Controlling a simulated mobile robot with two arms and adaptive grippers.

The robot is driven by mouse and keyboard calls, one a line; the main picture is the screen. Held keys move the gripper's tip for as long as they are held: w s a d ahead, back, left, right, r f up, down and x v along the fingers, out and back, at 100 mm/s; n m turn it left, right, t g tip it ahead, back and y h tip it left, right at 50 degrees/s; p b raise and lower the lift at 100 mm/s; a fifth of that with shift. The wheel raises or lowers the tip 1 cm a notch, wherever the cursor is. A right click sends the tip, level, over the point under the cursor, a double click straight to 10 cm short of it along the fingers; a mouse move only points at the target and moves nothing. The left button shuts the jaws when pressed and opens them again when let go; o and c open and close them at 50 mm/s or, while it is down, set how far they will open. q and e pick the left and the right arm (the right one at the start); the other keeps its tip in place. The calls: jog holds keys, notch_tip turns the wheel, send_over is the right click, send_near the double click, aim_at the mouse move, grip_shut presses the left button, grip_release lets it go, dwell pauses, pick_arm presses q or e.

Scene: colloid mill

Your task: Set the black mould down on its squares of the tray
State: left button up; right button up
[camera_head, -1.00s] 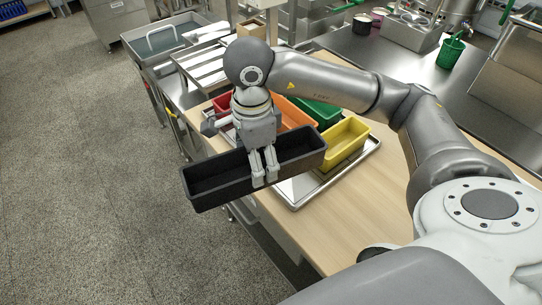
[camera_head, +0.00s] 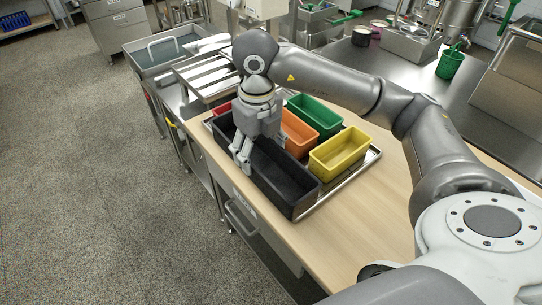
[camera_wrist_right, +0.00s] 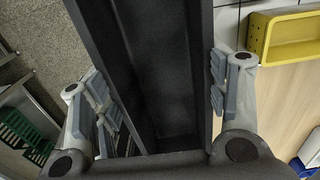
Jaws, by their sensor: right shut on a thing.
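The long black mould (camera_head: 290,189) lies lengthwise along the near side of the metal tray (camera_head: 349,179) in the head view. My right gripper (camera_head: 242,158) is shut on it near its far-left part. In the right wrist view the black mould (camera_wrist_right: 165,75) passes between the two fingers, one along each long side. The mould looks about level and parallel to the tray's edge. I cannot tell whether its bottom touches the tray, and it hides the squares under it. My left gripper is not in view.
Green (camera_head: 315,112), orange (camera_head: 298,133), yellow (camera_head: 340,152) and red (camera_head: 222,107) moulds stand on the tray close behind the black one. The wooden worktop (camera_head: 370,215) is clear at the right. A drawer front (camera_head: 243,205) lies below the near edge.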

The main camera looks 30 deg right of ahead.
jog(key=w+d+f+p, duration=0.1)
jog(key=w+d+f, duration=0.2)
jog(key=d+f, duration=0.1)
jog(key=w+d+f+p, duration=0.1)
jog(key=w+d+f, duration=0.3)
jog(key=shift+w+f, duration=0.15)
jog(key=shift+w, duration=0.1)
notch_tip(320, 180, down, 3)
jog(key=shift+w+d+r+p, duration=0.1)
jog(key=shift+d+p, duration=0.05)
jog(key=shift+p, duration=0.45)
jog(key=shift+f, duration=0.3)
jog(key=shift+f, duration=0.1)
jog(key=shift+f, duration=0.15)
jog(key=o, duration=1.3)
jog(key=shift+c, duration=0.2)
